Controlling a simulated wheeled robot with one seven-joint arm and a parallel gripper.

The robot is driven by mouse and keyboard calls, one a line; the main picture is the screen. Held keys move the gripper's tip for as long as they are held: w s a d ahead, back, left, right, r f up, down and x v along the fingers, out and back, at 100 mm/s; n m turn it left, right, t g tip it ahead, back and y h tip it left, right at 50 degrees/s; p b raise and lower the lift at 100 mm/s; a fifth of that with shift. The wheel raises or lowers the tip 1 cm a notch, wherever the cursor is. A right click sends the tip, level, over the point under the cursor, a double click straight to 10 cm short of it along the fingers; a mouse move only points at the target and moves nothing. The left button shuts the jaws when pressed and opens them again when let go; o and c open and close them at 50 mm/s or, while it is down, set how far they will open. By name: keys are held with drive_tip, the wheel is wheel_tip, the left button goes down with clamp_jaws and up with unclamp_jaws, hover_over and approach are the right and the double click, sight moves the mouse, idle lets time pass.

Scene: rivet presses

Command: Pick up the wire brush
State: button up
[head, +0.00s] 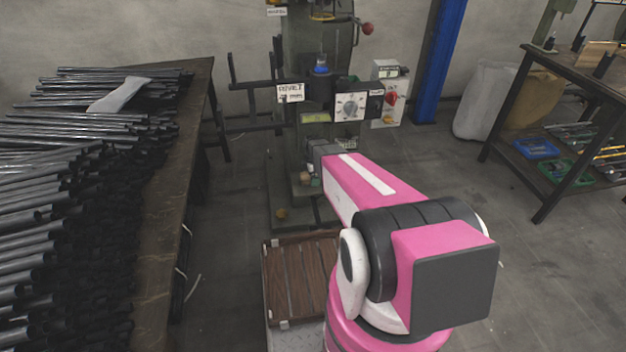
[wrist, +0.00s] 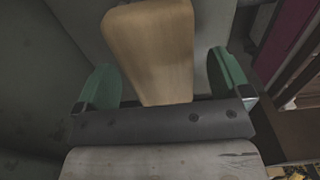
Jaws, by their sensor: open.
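In the wrist view, a light wooden piece with rounded edges (wrist: 152,45), which looks like the wire brush's handle, lies between the two green fingers of my gripper (wrist: 163,80). The fingers are apart, with a visible gap on each side of the wood, so my gripper is open around it and not clamped. No bristles show, and the lower end of the wood is hidden behind the dark bar with screws. In the head view my pink arm reaches toward the press, and my fingers and the brush cannot be made out.
The green rivet press (head: 305,60) stands ahead, with a control box (head: 350,106) on its front. A table (head: 165,210) piled with dark tubes is at left, a workbench (head: 570,75) at right. Floor between is clear.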

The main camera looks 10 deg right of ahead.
drive_tip(key=shift+f, duration=0.65)
drive_tip(key=shift+c, duration=0.4)
drive_tip(key=c, duration=1)
drive_tip(key=shift+o, duration=0.2)
drive_tip(key=shift+r, duration=0.1)
drive_tip(key=shift+r, duration=0.5)
drive_tip(key=r, duration=0.1)
drive_tip(key=s+r, duration=0.1)
drive_tip(key=a+r, duration=0.1)
drive_tip(key=r, duration=0.1)
drive_tip(key=shift+s, duration=0.2)
drive_tip(key=s+a+r, duration=0.6)
drive_tip(key=a, duration=0.1)
drive_tip(key=shift+s+a, duration=0.25)
drive_tip(key=shift+s, duration=0.05)
